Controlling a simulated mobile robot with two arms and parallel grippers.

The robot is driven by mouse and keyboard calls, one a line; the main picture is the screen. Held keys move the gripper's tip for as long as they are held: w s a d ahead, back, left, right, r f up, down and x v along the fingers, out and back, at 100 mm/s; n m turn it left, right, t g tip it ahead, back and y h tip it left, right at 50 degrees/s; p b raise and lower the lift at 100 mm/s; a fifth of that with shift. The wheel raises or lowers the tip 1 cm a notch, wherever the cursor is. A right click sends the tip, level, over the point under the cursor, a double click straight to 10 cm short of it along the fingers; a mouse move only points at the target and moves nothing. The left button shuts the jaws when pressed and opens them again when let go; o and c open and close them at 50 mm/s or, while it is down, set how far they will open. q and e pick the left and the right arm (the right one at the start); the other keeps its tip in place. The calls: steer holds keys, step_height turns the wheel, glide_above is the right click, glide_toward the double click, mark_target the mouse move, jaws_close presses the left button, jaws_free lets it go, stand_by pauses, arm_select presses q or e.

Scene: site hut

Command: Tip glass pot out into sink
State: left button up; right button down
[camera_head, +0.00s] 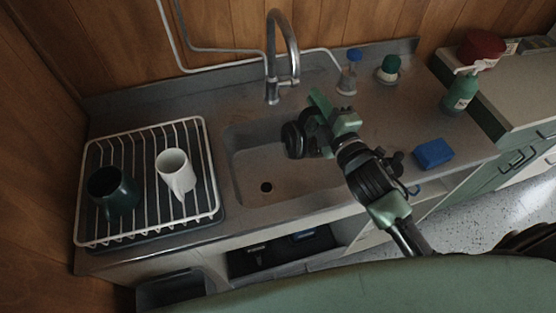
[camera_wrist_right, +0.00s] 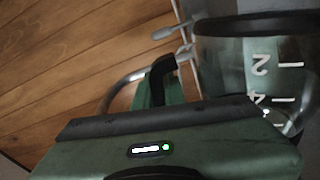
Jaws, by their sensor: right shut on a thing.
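My right gripper (camera_head: 318,118) is shut on the glass pot and holds it above the sink basin (camera_head: 266,187). In the head view the pot (camera_head: 293,140) shows mainly as a dark round end on the left of the gripper, turned onto its side. In the right wrist view the clear pot (camera_wrist_right: 255,65) has a black rim band and white marks with a 2 and a 4. My gripper body hides the rest of it, and I cannot tell whether anything is inside. My left gripper is not in view.
The tap (camera_head: 283,55) stands behind the basin, close to my gripper. A white wire rack (camera_head: 150,220) with a dark mug (camera_head: 113,190) and a white mug (camera_head: 176,172) is left. A blue sponge (camera_head: 433,153) and a green bottle (camera_head: 460,92) stand right.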

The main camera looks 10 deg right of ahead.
steer(key=shift+s+a+r+n+p, duration=0.1)
steer(key=shift+a+r+n+p, duration=0.3)
steer(key=shift+a, duration=0.35)
steer(key=shift+a+r, duration=0.1)
steer(key=shift+a, duration=0.05)
steer(key=shift+a+r+n+p, duration=0.15)
steer(key=shift+a+n+p, duration=0.25)
steer(key=shift+n, duration=0.1)
steer(key=shift+s+a+r+n, duration=0.1)
steer(key=shift+a+r+n, duration=0.15)
steer(key=shift+a, duration=0.2)
